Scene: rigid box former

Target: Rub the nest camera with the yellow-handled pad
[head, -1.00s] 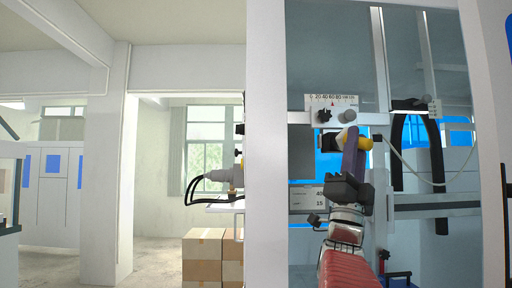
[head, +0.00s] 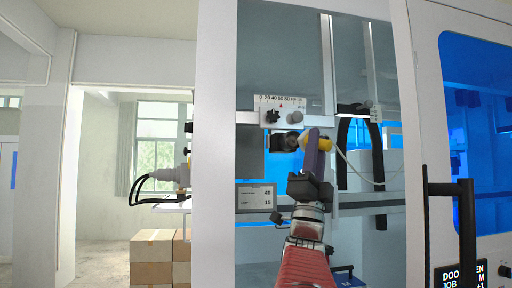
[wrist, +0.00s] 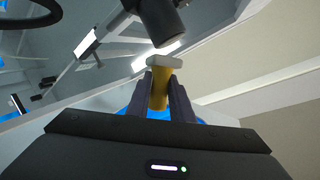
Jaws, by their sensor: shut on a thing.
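My gripper (wrist: 163,98) is shut on the yellow handle (wrist: 158,92) of the pad. The whitish pad head (wrist: 163,62) sticks out beyond the fingertips. In the head view, the yellow handle (head: 320,144) shows at the purple fingers of my gripper (head: 315,147). The nest camera (head: 282,141) is a black body just left of the pad, below the scale plate. I take the dark cylinder in the wrist view for the same nest camera (wrist: 163,20); its end is very close to the pad head. I cannot tell whether they touch.
A white scale plate with black knobs (head: 281,111) sits above the nest camera on a rail. A small display (head: 256,197) is lower left. A white post (head: 216,150) and a door with a black handle (head: 452,190) flank the opening.

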